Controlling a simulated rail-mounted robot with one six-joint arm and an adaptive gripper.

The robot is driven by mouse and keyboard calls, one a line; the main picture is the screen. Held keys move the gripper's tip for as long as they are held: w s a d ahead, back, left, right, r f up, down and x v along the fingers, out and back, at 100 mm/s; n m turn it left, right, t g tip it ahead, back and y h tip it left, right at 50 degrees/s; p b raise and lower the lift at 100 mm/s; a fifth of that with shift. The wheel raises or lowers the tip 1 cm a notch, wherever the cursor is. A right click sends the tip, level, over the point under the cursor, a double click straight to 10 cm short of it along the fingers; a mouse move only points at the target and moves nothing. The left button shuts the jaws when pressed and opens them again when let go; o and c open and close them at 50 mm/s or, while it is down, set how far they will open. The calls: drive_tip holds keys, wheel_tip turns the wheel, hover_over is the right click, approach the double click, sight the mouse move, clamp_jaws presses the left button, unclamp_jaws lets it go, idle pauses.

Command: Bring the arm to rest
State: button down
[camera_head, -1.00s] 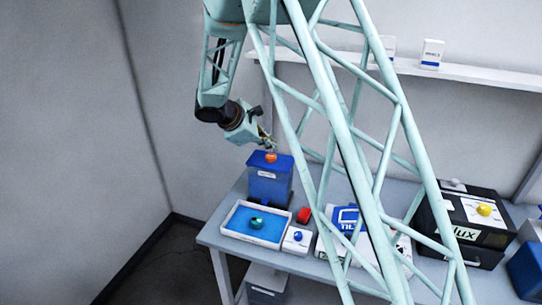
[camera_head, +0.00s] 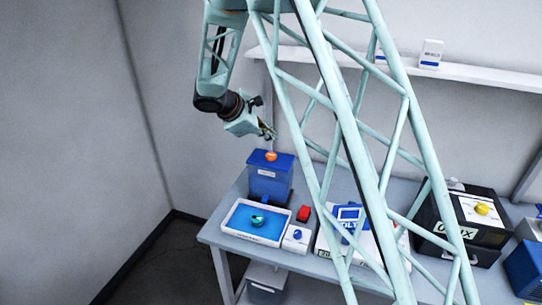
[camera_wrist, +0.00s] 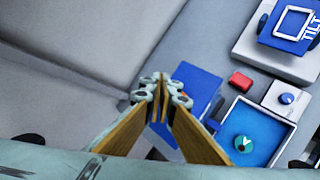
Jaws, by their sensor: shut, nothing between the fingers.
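My gripper (camera_head: 268,134) hangs in the air above the blue box with an orange knob (camera_head: 271,157), at the left end of the bench, with a gap between them. In the wrist view my gripper (camera_wrist: 160,82) shows its fingers drawn together at the tips with nothing between them. Part of the blue box (camera_wrist: 196,88) shows behind the fingers there. My arm comes down from the top of the head view.
On the bench (camera_head: 215,235) are a white tray with a blue floor (camera_head: 232,232) holding a teal piece (camera_head: 257,220), a red block (camera_head: 304,213), a white box with a blue knob (camera_head: 296,238) and a black case (camera_head: 470,215). A shelf (camera_head: 480,75) runs along the wall.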

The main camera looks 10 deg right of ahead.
idle(0.3)
drive_tip(key=s+d+r+m+g+y+b, duration=0.1)
drive_tip(key=s+d+r+m, duration=0.3)
drive_tip(key=s, duration=0.6)
drive_tip(key=s+d+r+m+y+b, duration=0.15)
drive_tip(key=s+r, duration=0.35)
drive_tip(key=s, duration=0.5)
drive_tip(key=s+d+r+m+g+b, duration=0.1)
drive_tip(key=s+d+r+m+b, duration=0.3)
drive_tip(key=s, duration=0.6)
drive_tip(key=s+a+m+y+b, duration=0.1)
drive_tip(key=s+a+m+y, duration=0.1)
drive_tip(key=s, duration=1.3)
drive_tip(key=s+a+f+m+t+y, duration=0.1)
drive_tip(key=s+a+m+y, duration=0.2)
drive_tip(key=s+a, duration=0.4)
drive_tip(key=shift+s+a+f+m+b, duration=0.2)
drive_tip(key=shift+s+m+b, duration=0.3)
drive_tip(key=shift+s, duration=4)
drive_tip(key=shift+w, duration=0.1)
